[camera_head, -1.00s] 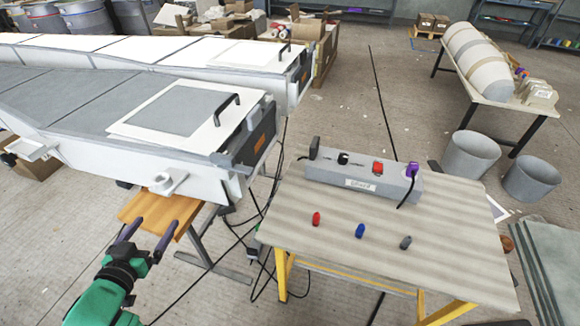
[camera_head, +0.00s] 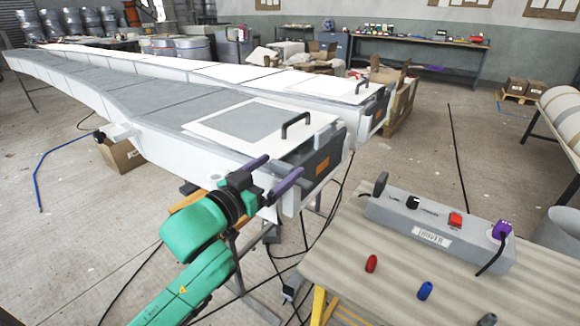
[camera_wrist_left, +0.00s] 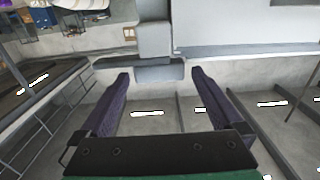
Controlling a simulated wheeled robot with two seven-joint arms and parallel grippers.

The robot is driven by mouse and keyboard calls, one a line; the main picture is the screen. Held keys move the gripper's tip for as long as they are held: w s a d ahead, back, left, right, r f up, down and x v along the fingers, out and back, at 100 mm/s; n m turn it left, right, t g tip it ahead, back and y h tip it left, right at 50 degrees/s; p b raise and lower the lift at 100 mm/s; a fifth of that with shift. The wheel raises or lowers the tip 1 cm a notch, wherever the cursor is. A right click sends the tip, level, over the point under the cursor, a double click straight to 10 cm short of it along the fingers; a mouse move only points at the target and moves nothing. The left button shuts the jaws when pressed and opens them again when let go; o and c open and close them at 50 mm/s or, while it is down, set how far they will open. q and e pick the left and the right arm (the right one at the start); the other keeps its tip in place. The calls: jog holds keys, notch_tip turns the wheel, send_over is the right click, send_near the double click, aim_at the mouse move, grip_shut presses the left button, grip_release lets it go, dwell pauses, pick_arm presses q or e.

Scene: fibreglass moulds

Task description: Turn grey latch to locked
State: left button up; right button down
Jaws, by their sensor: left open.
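The long grey-and-white mould (camera_head: 150,103) runs from the back left to the middle of the head view. My left gripper (camera_head: 284,165), on a green arm, is open and raised in front of the mould's near side, by its front end. It hides the part of the side where the latch showed earlier. In the left wrist view the grey latch (camera_wrist_left: 155,40), a block with a flat bar below it, lies ahead of the open purple fingers (camera_wrist_left: 159,74). The bar appears between the fingertips; I cannot tell whether they touch it. My right gripper is out of view.
A table (camera_head: 400,292) at right bears a grey switch box (camera_head: 385,214) and red, blue and grey small pieces. Cables lie on the floor below. The floor at left is mostly open.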

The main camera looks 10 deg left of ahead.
aim_at(284, 163)
pick_arm(q)
jog(key=x, duration=0.5)
grip_shut()
jog(key=shift+a, duration=0.1)
